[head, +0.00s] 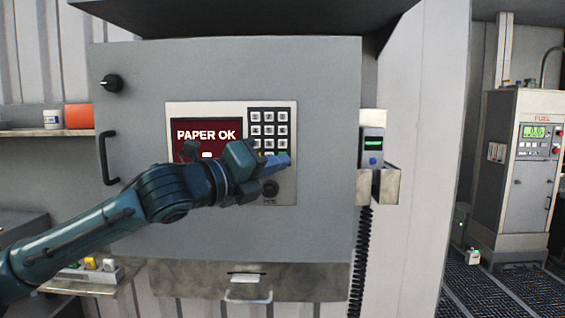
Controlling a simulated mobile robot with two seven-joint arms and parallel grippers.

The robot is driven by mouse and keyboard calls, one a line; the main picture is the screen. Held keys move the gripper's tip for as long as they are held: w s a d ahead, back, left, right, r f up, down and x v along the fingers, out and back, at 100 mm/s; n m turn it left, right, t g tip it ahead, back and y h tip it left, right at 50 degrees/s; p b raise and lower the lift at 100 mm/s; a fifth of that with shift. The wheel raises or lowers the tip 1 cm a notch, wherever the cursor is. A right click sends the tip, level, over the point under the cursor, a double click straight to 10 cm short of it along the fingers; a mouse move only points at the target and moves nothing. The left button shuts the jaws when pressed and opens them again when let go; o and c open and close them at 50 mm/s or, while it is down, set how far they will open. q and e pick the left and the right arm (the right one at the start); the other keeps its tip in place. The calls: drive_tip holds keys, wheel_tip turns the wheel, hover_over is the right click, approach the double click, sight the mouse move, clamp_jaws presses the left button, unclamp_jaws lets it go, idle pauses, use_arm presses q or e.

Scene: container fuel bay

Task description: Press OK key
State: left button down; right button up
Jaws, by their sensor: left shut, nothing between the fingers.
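A keypad (268,117) with rows of pale keys sits on a light panel (189,110) on the front of a grey cabinet (225,72). Left of it, a dark red screen (194,133) reads "PAPER OK". My left gripper (284,161) is shut and empty, its tips over the bottom of the keypad. It hides the lowest keys, and I cannot make out which key is OK. Whether the tips touch a key cannot be told. My right gripper is not in view.
A dark round knob (270,188) lies just below my gripper. A handheld device (371,140) hangs in a bracket at the cabinet's right, above a coiled cord (360,255). A handle (107,158) sticks out at left. A fuel cabinet (520,165) stands far right.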

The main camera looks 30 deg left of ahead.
use_arm(q)
drive_tip(key=shift+s+d+b, duration=0.15)
drive_tip(key=shift+s+d, duration=0.2)
drive_tip(key=shift+s, duration=0.2)
drive_tip(key=shift+s+d+b, duration=0.15)
drive_tip(key=shift+s+d, duration=0.2)
drive_tip(key=shift+s, duration=0.2)
drive_tip(key=s+d+b, duration=0.1)
drive_tip(key=s+d, duration=0.2)
drive_tip(key=s, duration=0.3)
drive_tip(key=shift+d+b, duration=0.35)
